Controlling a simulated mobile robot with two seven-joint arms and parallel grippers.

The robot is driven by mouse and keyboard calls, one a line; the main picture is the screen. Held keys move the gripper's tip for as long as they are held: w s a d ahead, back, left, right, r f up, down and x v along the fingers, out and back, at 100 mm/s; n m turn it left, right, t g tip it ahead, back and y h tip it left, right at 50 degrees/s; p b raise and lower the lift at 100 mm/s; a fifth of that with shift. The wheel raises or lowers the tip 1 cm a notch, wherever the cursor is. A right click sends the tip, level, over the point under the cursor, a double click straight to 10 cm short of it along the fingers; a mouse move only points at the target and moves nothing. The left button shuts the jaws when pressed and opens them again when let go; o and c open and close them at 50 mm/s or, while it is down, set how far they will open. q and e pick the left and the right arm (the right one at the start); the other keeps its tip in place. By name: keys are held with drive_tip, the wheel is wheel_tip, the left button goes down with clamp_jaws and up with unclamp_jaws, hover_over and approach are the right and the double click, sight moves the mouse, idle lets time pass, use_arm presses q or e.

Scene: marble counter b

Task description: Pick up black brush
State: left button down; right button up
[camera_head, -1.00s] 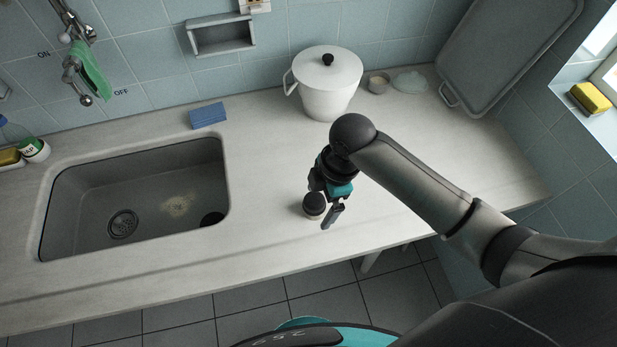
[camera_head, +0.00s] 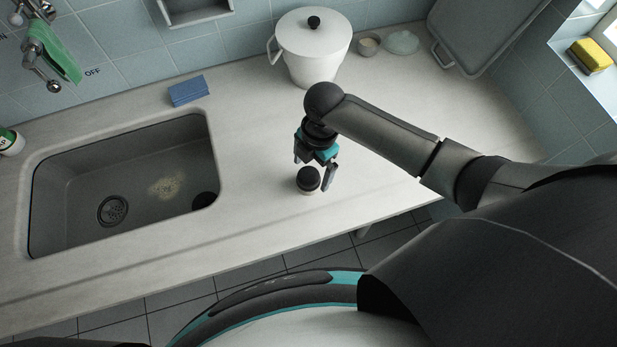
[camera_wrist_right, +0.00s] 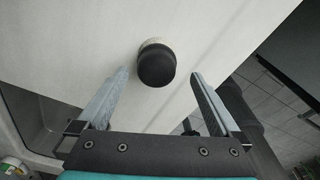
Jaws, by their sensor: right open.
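The black brush (camera_head: 308,181) is a small round thing with a black top and a pale lower part. In the right wrist view the brush (camera_wrist_right: 156,66) shows ahead, between the lines of the two fingers. My right gripper (camera_head: 314,167) is open and empty, just behind and above the brush, with one finger by its right side in the head view. In the wrist view the open jaws (camera_wrist_right: 159,76) do not visibly touch it. My left gripper is not in view.
The sink (camera_head: 125,180) lies to the left. A blue sponge (camera_head: 188,91) lies behind it. A white lidded pot (camera_head: 313,50), a small cup (camera_head: 368,44) and a pale green dish (camera_head: 401,42) stand at the back. The counter (camera_head: 255,140) around the brush is clear.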

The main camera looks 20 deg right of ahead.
sight(309, 173)
drive_tip(key=shift+a+f, duration=0.1)
drive_tip(key=shift+f, duration=0.35)
drive_tip(key=shift+w+a+f+b, duration=0.15)
drive_tip(key=shift+f+b, duration=0.1)
drive_tip(key=shift+f, duration=0.8)
drive_tip(key=shift+s+a+f+b, duration=0.1)
drive_tip(key=shift+f+b, duration=0.15)
drive_tip(key=shift+f, duration=0.8)
drive_tip(key=shift+c, duration=0.4)
drive_tip(key=shift+w, duration=0.1)
drive_tip(key=c, duration=1.2)
drive_tip(key=shift+r, duration=0.15)
drive_tip(key=shift+c, duration=0.2)
wheel_tip(309, 173, up, 20)
drive_tip(key=p, duration=0.3)
drive_tip(key=shift+p, duration=0.35)
